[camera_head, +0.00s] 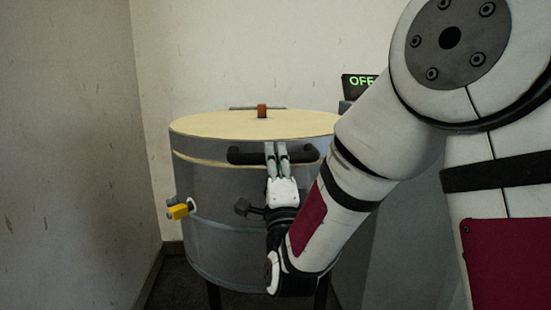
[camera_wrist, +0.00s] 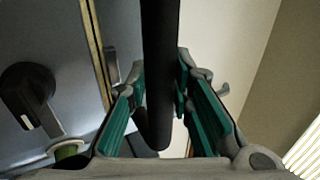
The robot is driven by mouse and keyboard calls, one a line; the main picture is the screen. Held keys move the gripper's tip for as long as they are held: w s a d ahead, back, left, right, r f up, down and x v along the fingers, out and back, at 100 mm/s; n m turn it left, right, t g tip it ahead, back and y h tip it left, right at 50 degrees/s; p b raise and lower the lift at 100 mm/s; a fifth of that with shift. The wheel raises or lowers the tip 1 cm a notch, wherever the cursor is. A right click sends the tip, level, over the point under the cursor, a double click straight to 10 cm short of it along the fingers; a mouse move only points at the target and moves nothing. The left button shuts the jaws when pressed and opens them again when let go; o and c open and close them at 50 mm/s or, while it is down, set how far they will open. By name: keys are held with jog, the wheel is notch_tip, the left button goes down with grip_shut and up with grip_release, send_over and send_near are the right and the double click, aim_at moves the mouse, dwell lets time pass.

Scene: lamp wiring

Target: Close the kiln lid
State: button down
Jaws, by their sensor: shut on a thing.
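The round grey kiln (camera_head: 215,205) stands ahead in the head view, with a cream-topped lid (camera_head: 215,124). The lid lies level on the body; a thin pale seam runs between them, and no clear gap shows. A black bar handle (camera_head: 240,155) sits across the lid's front. My gripper (camera_head: 277,152) reaches up from below and is shut on the handle, near its middle. In the wrist view the dark handle (camera_wrist: 158,40) runs between the green-lined fingers of my gripper (camera_wrist: 160,82). The seam (camera_wrist: 97,45) shows at left there.
A yellow fitting (camera_head: 178,209) sticks out from the kiln's left side. A dark knob (camera_head: 243,207) is on its front, and shows in the wrist view (camera_wrist: 30,95). A display (camera_head: 359,83) reading "OFF" is behind my arm. Walls stand close at left and behind.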

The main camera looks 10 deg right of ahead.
jog(key=shift+f, duration=0.8)
jog(key=c, duration=1.4)
grip_release()
jog(key=shift+r, duration=0.25)
notch_tip(320, 180, up, 10)
jog(key=shift+w, duration=0.1)
jog(key=shift+s+f, duration=0.8)
jog(key=shift+f, duration=1.75)
jog(key=shift+s+f, duration=0.8)
jog(key=shift+f, duration=1.75)
jog(key=shift+s+f, duration=0.8)
jog(key=shift+f, duration=1.75)
